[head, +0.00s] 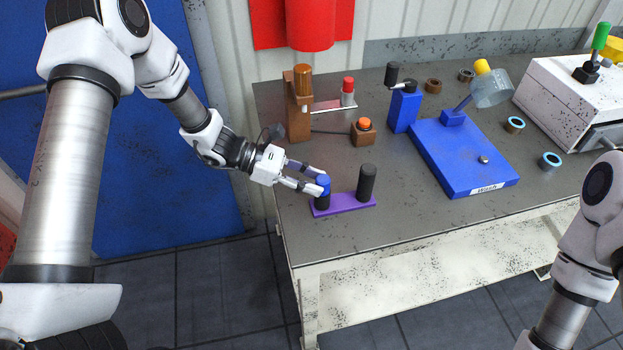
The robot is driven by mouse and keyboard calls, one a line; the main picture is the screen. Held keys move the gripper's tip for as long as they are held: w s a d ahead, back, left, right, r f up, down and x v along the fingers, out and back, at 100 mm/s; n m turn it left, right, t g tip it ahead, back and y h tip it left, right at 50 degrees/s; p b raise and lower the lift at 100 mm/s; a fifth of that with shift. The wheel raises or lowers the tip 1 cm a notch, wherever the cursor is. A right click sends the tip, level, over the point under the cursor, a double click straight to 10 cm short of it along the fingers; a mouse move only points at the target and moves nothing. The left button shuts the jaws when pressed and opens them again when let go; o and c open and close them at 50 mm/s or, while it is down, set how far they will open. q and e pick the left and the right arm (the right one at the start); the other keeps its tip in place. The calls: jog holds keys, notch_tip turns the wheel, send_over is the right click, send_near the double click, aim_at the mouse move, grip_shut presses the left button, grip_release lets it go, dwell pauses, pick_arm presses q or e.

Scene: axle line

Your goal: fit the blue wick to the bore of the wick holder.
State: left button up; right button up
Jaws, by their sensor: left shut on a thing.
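The blue wick (323,181) is at the left end of a purple plate (344,204) near the table's left front edge. My left gripper (322,184) is shut on the blue wick, with its fingers coming in from the left. A short black cylinder (322,202) shows directly under the blue part, on the plate. I cannot tell whether they are one piece or touching. A taller black cylinder (367,183) stands upright at the plate's right end. No bore is visible, and I cannot tell for sure which part is the wick holder. My right gripper is out of view.
A blue base labelled Wash (458,165) carries a tilted clear cup (491,88). A brown stand (298,105) and an orange-button box (363,132) stand behind the plate. Several rings lie rightward, near a white machine (575,98). Table between plate and blue base is clear.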

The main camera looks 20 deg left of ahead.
pick_arm(q)
jog(key=shift+f, duration=0.2)
jog(key=o, duration=1.1)
jog(key=shift+o, duration=0.2)
jog(key=shift+r, duration=0.1)
jog(key=v, duration=1.2)
jog(key=shift+w, duration=0.1)
